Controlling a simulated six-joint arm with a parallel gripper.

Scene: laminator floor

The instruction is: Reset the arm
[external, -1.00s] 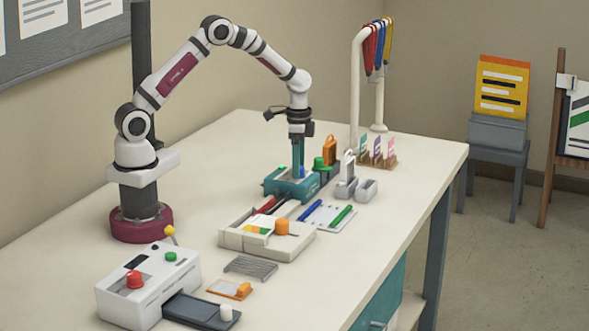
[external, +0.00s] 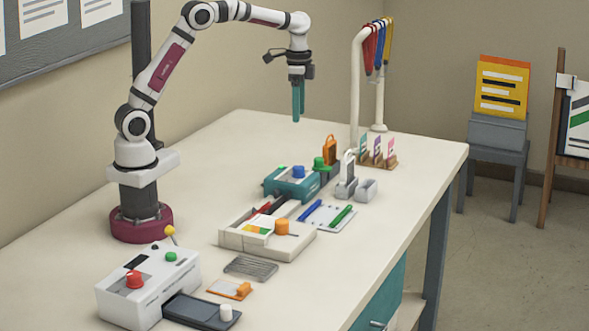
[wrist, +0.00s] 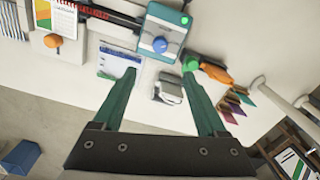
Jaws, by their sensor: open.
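My gripper (external: 298,103) hangs high above the far part of the table, pointing down, with nothing in it. In the wrist view its two green fingers (wrist: 158,100) stand wide apart with only the table and things far below between them. The teal machine (external: 292,184) with a blue knob (external: 298,171) stands on the table below my gripper, clear of it. It also shows in the wrist view (wrist: 180,20).
A white tray (external: 236,241), a pad with blue and green markers (external: 330,217), a grey clip holder (external: 346,186) and a card rack (external: 378,163) stand nearby. A lanyard stand (external: 356,95) rises right of my gripper. The white laminator (external: 150,290) is at the front left. Air around my gripper is free.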

